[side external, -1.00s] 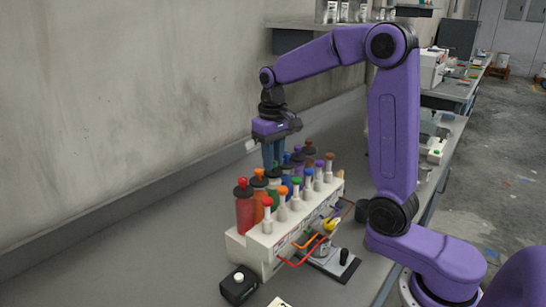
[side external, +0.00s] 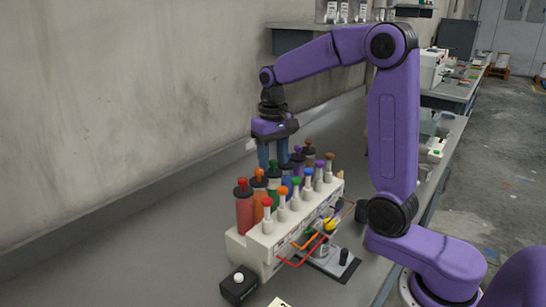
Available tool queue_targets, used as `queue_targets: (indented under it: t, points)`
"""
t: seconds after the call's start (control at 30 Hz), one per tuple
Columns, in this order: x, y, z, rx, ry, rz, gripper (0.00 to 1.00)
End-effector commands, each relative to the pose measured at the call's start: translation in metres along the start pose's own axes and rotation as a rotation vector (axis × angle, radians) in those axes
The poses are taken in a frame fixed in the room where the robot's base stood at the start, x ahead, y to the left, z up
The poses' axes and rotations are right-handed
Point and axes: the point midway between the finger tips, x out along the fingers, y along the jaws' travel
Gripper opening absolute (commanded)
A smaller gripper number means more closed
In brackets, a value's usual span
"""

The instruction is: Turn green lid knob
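The green canister (side external: 273,177) stands in the back row of the white rack, between the orange and blue ones. Its green lid knob (side external: 273,163) is small and partly hidden near my fingers. My gripper (side external: 273,162) points straight down over this part of the back row. Its two blue fingers stand apart with a visible gap, and their tips are at about the height of the knob. I cannot tell whether either finger touches it.
The white rack (side external: 245,247) also holds red, orange, blue, purple and brown canisters close by, with a front row of smaller colour-capped bottles (side external: 282,205). A black box with a white button (side external: 239,285) sits at front left. The bench along the wall is clear.

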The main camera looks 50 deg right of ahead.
Motion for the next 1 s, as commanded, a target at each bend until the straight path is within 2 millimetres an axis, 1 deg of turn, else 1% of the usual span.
queue_targets:
  t: [0.17, 0.27, 0.33, 0.47, 0.7, 1.0]
  points:
    - [-0.001, 0.000, 0.000, 0.000, 0.000, 0.000, 0.49]
    - [-0.008, 0.000, -0.001, 0.000, 0.001, 0.000, 0.49]
    - [-0.017, 0.000, -0.001, 0.000, 0.003, 0.000, 0.49]
    - [-0.041, 0.000, -0.001, 0.000, 0.006, -0.001, 0.49]
    - [-0.090, 0.000, -0.001, 0.000, 0.005, -0.001, 0.49]
    - [-0.139, 0.000, -0.001, 0.000, 0.003, -0.001, 0.49]
